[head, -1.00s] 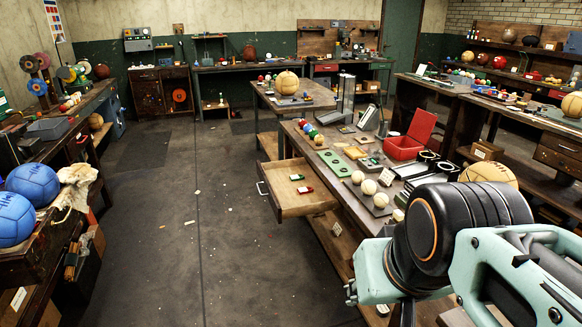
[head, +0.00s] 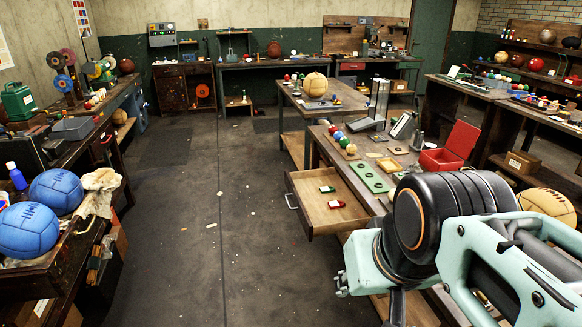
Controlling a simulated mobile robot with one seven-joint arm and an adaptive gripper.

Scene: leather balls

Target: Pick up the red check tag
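The red check tag (head: 336,204) lies flat in the open wooden drawer (head: 311,211) of the middle workbench. It looks small and red with a pale part. A similar green tag (head: 327,189) lies just behind it in the drawer, apart from it. My arm is folded at the lower right of the head view, to the right of and nearer than the drawer. The fingers of my gripper do not show, so I cannot see whether they are open or shut.
The workbench carries a green strip (head: 370,175), coloured balls (head: 344,142) and a red box (head: 441,159). My arm hides its near part. Open floor (head: 230,240) lies left of the drawer. Blue balls (head: 56,192) sit on the left bench.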

